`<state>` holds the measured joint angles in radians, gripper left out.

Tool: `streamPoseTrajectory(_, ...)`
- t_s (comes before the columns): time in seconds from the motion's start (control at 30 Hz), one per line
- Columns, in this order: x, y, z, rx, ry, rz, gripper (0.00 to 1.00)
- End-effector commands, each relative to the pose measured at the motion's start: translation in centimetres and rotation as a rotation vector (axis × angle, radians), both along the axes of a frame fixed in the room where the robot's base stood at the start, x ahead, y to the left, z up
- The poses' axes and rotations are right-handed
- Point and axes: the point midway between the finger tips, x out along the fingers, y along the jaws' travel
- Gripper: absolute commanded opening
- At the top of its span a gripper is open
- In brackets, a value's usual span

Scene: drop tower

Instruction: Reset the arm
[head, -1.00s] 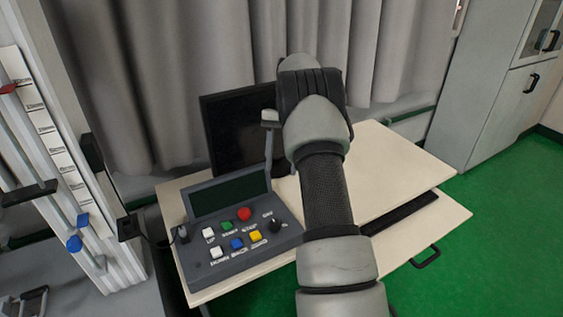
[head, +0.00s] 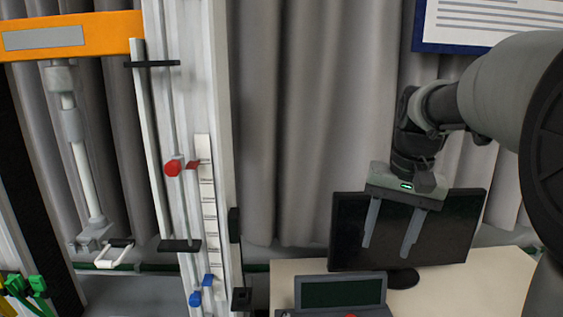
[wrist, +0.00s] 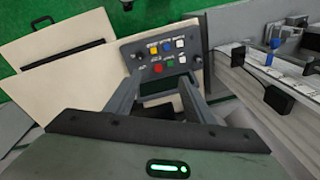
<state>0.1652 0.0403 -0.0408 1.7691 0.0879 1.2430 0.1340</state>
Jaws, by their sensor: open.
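My arm (head: 500,90) reaches in from the right of the head view, raised and bent. My gripper (head: 387,249) hangs from it with its two fingers pointing down, apart and empty. It is in front of the black monitor (head: 455,230) and above the desk. In the wrist view my gripper (wrist: 157,92) shows both fingers spread with nothing between them. The control box (wrist: 138,68) with its coloured buttons and dark display lies beyond the fingertips. In the head view only the top of the control box (head: 340,275) shows, at the bottom edge.
The pale desk (head: 470,285) carries the monitor and control box. Left of it stands the white drop tower (head: 215,120) with a scale, a red knob (head: 172,168) and blue clamps. An orange beam (head: 75,36) is at upper left. Grey curtains hang behind.

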Motion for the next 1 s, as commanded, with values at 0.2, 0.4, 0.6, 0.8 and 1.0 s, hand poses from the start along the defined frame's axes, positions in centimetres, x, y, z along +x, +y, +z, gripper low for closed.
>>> streamPoseTrajectory(0.2, -8.7, 4.2, 3.6, -0.077, -0.195, 0.163, 0.49)
streamPoseTrajectory(0.4, -14.4, 6.0, 2.9, -0.139, -0.333, 0.284, 0.49)
streamPoseTrajectory(0.6, -16.5, 6.5, 1.9, -0.166, -0.391, 0.333, 0.49)
streamPoseTrajectory(0.8, -16.7, 6.6, 1.6, -0.168, -0.394, 0.338, 0.49)
streamPoseTrajectory(1.0, -16.7, 6.6, 1.7, -0.168, -0.394, 0.337, 0.49)
